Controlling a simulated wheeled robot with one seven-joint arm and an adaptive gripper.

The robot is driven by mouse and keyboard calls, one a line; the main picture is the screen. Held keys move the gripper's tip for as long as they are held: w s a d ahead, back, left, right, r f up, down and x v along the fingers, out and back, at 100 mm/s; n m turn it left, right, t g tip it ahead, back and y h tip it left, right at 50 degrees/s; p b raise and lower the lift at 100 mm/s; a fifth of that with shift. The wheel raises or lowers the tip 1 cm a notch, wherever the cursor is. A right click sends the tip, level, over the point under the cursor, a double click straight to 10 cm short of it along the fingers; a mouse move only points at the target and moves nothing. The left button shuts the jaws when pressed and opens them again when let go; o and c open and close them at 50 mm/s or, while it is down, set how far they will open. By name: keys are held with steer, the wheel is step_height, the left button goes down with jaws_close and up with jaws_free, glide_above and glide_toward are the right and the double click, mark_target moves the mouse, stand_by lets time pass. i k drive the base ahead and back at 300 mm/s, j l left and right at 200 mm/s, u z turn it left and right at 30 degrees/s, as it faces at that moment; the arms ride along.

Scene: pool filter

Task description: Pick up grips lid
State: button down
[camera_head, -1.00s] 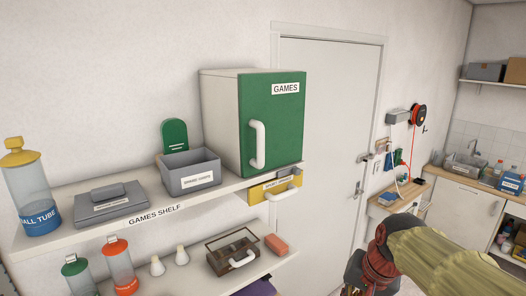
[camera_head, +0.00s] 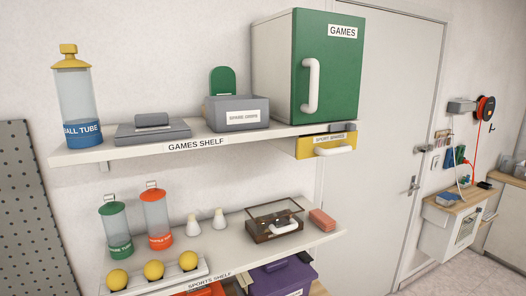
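A flat grey lid (camera_head: 137,134) with a raised block handle (camera_head: 152,119) lies on the games shelf, between the ball tube and a grey box. It matches the colour of the grey box (camera_head: 236,116), whose white label appears to read "spare grips". The lid is beside the box, not on it. Its front label is hard to read from here. My gripper is not in view.
The ball tube (camera_head: 74,95) stands left of the lid on the games shelf (camera_head: 110,152). A green-doored games cabinet (camera_head: 327,66) stands right. A yellow drawer (camera_head: 308,150) hangs below it. The lower shelf (camera_head: 240,246) holds tubes, yellow balls and a glass-topped case (camera_head: 274,221).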

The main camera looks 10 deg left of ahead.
mark_target(156, 127)
steer(key=u, duration=1.45)
